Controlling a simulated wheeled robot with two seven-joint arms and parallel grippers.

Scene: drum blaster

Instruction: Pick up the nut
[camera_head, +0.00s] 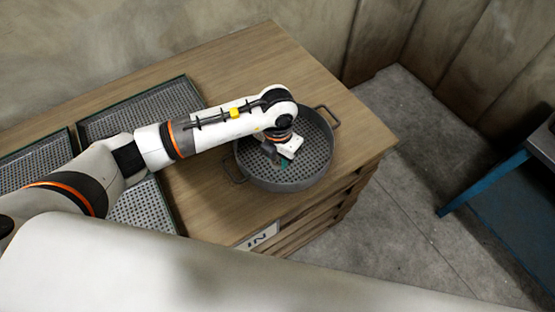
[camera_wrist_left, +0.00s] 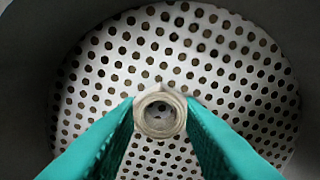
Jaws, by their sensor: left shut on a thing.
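The nut (camera_wrist_left: 160,115) is a dull metal ring with a round hole, seen from above in the left wrist view. My left gripper (camera_wrist_left: 160,122) has teal fingers, one on each side of the nut, and is shut on it. In the head view my left gripper (camera_head: 285,161) points down inside the round perforated metal basket (camera_head: 318,187); the nut is hidden there. The holed floor of the basket fills the background of the wrist view. I cannot tell whether the nut touches that floor. My right gripper is not in view.
The basket has a raised rim and loop handles and stands on a wooden table (camera_head: 235,60) near its right end. Several perforated trays (camera_head: 140,108) lie at the left. A blue-legged bench (camera_head: 485,187) stands at the right, across open floor.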

